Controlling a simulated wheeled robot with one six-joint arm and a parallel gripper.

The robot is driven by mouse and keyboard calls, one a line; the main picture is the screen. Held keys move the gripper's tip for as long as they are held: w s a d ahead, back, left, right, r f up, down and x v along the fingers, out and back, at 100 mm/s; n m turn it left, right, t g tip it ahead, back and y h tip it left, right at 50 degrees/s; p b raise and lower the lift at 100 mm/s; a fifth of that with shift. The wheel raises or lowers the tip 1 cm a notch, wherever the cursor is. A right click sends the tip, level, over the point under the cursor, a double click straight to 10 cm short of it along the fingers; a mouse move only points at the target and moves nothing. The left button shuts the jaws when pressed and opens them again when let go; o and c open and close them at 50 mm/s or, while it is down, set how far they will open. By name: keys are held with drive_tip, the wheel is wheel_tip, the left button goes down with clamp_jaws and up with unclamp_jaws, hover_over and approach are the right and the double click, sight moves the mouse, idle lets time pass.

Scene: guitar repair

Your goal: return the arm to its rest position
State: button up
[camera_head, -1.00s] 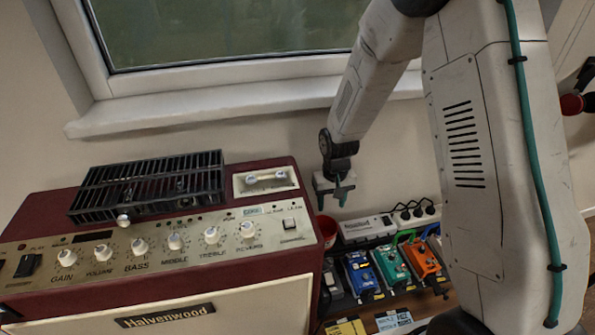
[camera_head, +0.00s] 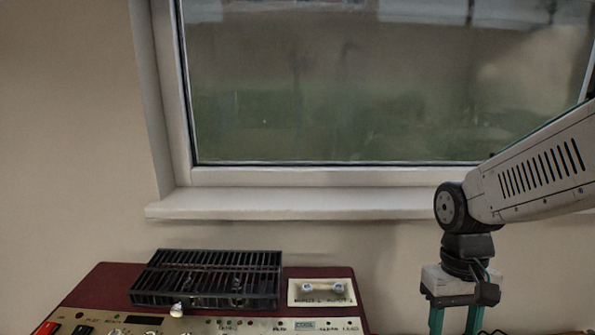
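My arm comes in from the right edge and bends down at a dark wrist joint. My gripper (camera_head: 455,322) hangs below it, pointing down, to the right of the amplifier. Its two teal fingers are apart with a gap between them. Their tips run to the bottom edge of the picture, so I cannot see what is below them. No held object shows between the visible parts of the fingers.
The dark red amplifier (camera_head: 112,283) is at the bottom left, with a black slatted grille (camera_head: 205,278) on top. A window (camera_head: 330,100) and its white sill (camera_head: 300,205) are behind. The wall beside the gripper is clear. The pedals are out of view.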

drive_tip(key=s+d+r+t, duration=0.1)
drive_tip(key=s+r+t, duration=0.3)
drive_tip(key=s+r, duration=0.5)
drive_tip(key=shift+s+r, duration=0.3)
drive_tip(key=shift+s, duration=0.2)
idle(0.4)
